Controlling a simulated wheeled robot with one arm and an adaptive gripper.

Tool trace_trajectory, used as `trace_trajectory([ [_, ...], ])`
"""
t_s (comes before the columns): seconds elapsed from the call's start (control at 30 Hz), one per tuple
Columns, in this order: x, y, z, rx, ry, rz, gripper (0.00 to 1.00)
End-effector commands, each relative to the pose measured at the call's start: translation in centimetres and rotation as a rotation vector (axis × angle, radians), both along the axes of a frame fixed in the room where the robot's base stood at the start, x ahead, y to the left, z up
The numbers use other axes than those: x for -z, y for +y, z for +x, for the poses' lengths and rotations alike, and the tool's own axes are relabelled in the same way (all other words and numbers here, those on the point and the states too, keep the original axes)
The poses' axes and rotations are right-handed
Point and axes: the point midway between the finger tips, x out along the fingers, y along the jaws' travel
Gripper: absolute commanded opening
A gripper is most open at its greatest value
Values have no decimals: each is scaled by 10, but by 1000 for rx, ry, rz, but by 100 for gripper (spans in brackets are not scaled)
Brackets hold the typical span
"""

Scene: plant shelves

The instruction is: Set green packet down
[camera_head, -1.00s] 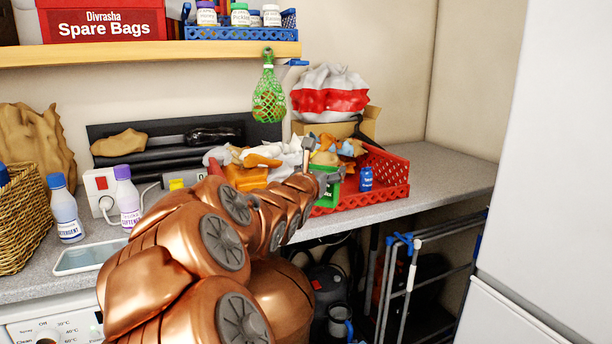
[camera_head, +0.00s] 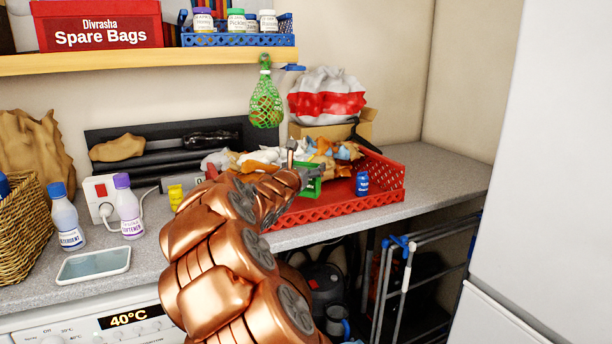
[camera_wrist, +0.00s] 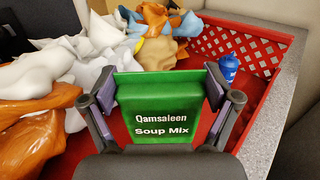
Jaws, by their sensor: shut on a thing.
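The green packet (camera_wrist: 152,112), labelled "Qamsaleen Soup Mix", is upright between the fingers of my gripper (camera_wrist: 160,95) in the wrist view. My gripper is shut on it, with one finger at each side edge. In the head view the green packet (camera_head: 311,180) shows at the end of my arm, over the red tray (camera_head: 345,212). The red tray floor (camera_wrist: 240,92) lies behind and around the packet in the wrist view. Whether the packet's bottom touches the tray cannot be told; its lower edge is hidden by my gripper.
Crumpled bags (camera_wrist: 45,70) in white, orange and tan fill the tray's left and back. A small blue bottle (camera_head: 362,184) stands in the tray, right of the packet. Bare tray floor shows between them. A green net bag (camera_head: 266,100) hangs above. Counter (camera_head: 440,185) is clear at right.

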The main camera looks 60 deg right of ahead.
Motion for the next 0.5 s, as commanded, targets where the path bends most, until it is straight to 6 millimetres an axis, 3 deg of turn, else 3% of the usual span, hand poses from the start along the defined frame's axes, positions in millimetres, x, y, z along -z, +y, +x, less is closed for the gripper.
trace_trajectory([
  [0.3,31,-1,2,0,2,2,47],
  [0.5,36,-1,2,-1,1,-1,47],
])
